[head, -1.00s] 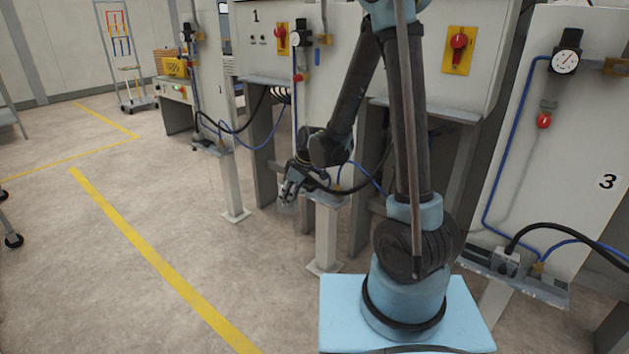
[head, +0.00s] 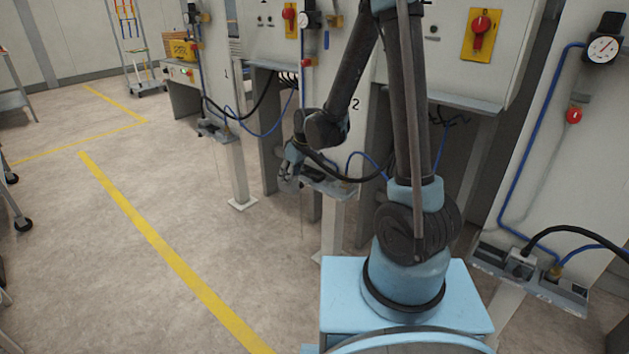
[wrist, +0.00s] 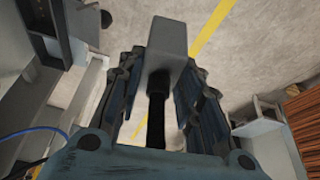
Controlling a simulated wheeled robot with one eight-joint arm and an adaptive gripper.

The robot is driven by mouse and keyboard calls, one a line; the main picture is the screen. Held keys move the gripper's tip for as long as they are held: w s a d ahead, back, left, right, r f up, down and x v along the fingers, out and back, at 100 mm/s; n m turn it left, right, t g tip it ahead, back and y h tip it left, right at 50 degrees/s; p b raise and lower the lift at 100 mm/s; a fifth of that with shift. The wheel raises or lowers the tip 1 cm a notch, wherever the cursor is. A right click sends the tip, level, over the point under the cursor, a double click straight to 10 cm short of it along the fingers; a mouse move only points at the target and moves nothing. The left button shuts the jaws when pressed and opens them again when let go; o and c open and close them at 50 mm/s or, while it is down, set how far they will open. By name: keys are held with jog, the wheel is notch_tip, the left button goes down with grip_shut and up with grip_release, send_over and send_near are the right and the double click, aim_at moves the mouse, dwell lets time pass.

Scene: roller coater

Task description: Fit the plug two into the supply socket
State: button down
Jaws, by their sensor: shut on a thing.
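My gripper (head: 284,174) is shut on plug two, at the front left end of the station 2 shelf (head: 345,190) in the head view. In the wrist view, my gripper (wrist: 165,80) has a finger on each side of plug two (wrist: 168,40), a plain grey block with a black cable running back between the fingers. In the head view the plug is too small and covered to make out. I cannot pick out the supply socket; the shelf's left part is behind my gripper. Whether plug and shelf touch cannot be told.
Station 3's shelf (head: 562,288) at the right carries a grey plug (head: 520,264) with a black cable. Station 1's shelf (head: 215,130) stands further back. A blue hose (head: 368,160) arches over station 2's shelf. The floor (head: 200,240) at the left is open.

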jog(key=shift+w+a+m, duration=0.2)
jog(key=shift+a+m, duration=0.1)
jog(key=shift+a, duration=0.15)
jog(key=shift+w+a+m, duration=0.15)
jog(key=shift+a+m, duration=0.15)
jog(key=shift+a, duration=0.15)
jog(key=shift+w+r+t, duration=0.1)
jog(key=shift+w+t, duration=0.15)
jog(key=shift+t, duration=0.05)
jog(key=w+d, duration=0.3)
jog(key=w, duration=0.1)
jog(key=w+d+f, duration=0.1)
jog(key=w+d, duration=0.3)
jog(key=w, duration=0.1)
jog(key=w+d+f, duration=0.1)
jog(key=w+d, duration=0.2)
jog(key=w, duration=0.1)
jog(key=shift+w+d+f, duration=0.25)
jog(key=shift+w+d, duration=0.15)
jog(key=shift+f, duration=0.55)
jog(key=c, duration=1.4)
grip_release()
